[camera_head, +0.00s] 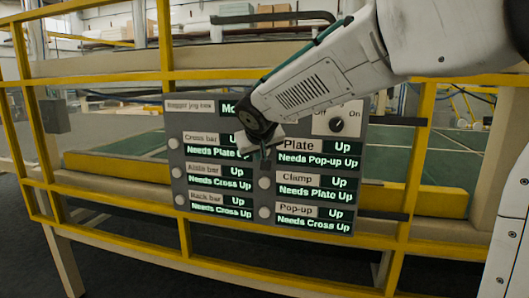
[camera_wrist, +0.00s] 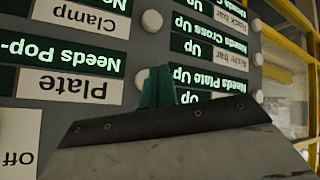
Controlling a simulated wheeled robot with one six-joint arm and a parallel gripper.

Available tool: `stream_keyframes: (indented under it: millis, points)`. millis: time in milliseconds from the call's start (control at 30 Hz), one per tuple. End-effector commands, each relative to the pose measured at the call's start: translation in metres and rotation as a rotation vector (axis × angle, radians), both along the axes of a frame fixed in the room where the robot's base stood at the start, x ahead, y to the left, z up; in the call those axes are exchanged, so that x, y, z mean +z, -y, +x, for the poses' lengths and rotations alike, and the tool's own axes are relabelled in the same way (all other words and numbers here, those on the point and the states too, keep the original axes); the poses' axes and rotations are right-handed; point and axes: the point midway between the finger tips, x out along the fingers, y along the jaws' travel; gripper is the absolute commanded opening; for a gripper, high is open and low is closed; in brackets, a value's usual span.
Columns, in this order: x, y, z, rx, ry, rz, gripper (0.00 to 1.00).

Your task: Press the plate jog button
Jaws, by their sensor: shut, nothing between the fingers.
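A grey control panel (camera_head: 225,212) carries labelled white buttons. The Plate row (camera_head: 299,145) reads "Up" and "Needs Pop-up Up"; its label also shows upside down in the wrist view (camera_wrist: 75,88). The plate jog button (camera_wrist: 141,78) is a white round button beside that label, partly covered by my fingertips. In the head view my gripper hides it. My gripper (camera_head: 264,155) is shut and empty, its dark green tips (camera_wrist: 158,86) at the plate button. I cannot tell whether they touch it.
The clamp button (camera_head: 264,183) and pop-up button (camera_head: 264,213) sit below. The left column has several buttons, including cross bar (camera_head: 173,143). An Off/On knob (camera_head: 337,124) is above the Plate row. Yellow rails (camera_head: 100,81) surround the panel.

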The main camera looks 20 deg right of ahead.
Motion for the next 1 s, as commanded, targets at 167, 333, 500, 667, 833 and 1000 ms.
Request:
stream_keyframes:
  millis: [167, 333, 500, 667, 833, 1000]
  points:
    - [0.000, -0.011, -0.015, 0.002, 0.000, -0.001, 0.00]
    - [0.000, -0.018, -0.024, 0.001, 0.000, 0.000, 0.00]
    - [0.000, -0.018, -0.026, -0.001, 0.000, 0.001, 0.00]
    - [0.000, -0.018, -0.025, -0.001, 0.000, 0.001, 0.00]
    - [0.000, -0.018, -0.025, 0.000, 0.000, 0.000, 0.00]
    - [0.000, -0.018, -0.025, 0.000, 0.000, 0.000, 0.00]
